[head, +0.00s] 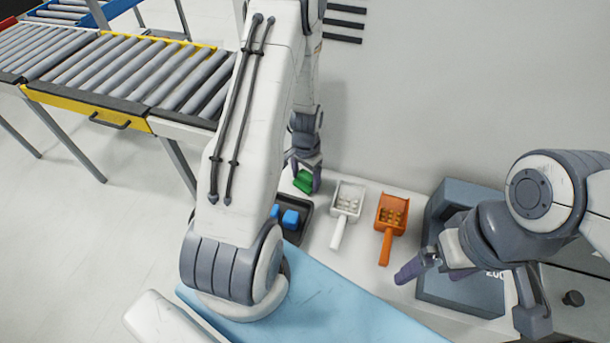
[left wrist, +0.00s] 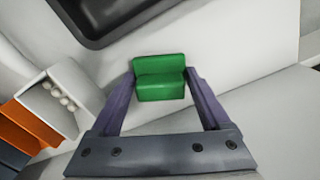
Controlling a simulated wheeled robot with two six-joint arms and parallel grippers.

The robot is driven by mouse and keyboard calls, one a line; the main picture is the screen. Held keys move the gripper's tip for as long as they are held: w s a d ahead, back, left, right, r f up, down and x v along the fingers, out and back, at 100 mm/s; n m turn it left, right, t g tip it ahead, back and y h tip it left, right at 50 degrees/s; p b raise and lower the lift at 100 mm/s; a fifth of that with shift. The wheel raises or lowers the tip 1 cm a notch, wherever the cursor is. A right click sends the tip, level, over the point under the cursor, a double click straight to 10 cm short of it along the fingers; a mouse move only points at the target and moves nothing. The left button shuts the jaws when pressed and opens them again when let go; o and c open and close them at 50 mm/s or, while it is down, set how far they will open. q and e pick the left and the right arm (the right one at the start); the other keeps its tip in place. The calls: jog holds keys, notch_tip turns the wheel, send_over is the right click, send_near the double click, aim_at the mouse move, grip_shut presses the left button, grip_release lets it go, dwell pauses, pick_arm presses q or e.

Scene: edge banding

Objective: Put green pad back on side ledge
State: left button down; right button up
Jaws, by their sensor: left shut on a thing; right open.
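The green pad (head: 304,181) is a small green block near the machine's wall, behind the black tray. My left gripper (head: 306,172) is shut on it. In the left wrist view the green pad (left wrist: 160,78) sits between the two fingertips of my left gripper (left wrist: 160,85), over a pale surface, with a step across its face. I cannot tell whether the pad touches the surface below it. My right gripper (head: 420,268) is open and empty at the right, by the grey box. The side ledge (head: 345,262) is the pale strip along the wall.
A black tray (head: 306,221) holds blue pads (head: 291,219). A white scoop (head: 346,204) and an orange scoop (head: 389,218), both with small pellets, lie to its right. A grey box (head: 460,290) stands further right. A roller conveyor (head: 125,68) is at the left. A light blue panel (head: 330,305) lies in front.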

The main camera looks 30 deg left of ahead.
aim_at(306, 176)
pick_arm(q)
jog(key=shift+f, duration=0.15)
grip_release()
jog(key=shift+r, duration=0.45)
notch_tip(306, 176, up, 10)
jog(key=b, duration=0.3)
jog(key=shift+r, duration=0.75)
